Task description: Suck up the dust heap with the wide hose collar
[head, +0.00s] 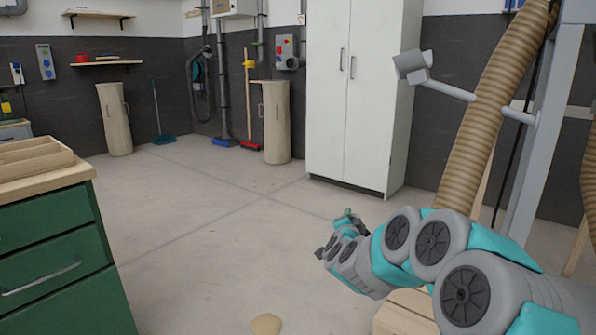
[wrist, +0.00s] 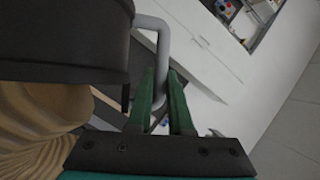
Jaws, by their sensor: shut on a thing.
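A small tan dust heap (head: 267,323) lies on the concrete floor at the bottom of the head view. My gripper (head: 346,218) is above the floor, up and to the right of the heap; it also shows in the wrist view (wrist: 163,82). Its two green fingers are shut on the grey bent handle (wrist: 158,48) of the wide hose collar. The dark collar (wrist: 65,40) fills the upper left of the wrist view, with the beige ribbed hose (wrist: 40,125) below it. In the head view the collar cannot be made out, and my arm covers the hose's lower part.
A green drawer cabinet (head: 60,255) with a wooden top stands at the left. A tall white cabinet (head: 355,100) stands at the back. The hose (head: 495,90) hangs beside a grey frame at the right. The floor between is clear.

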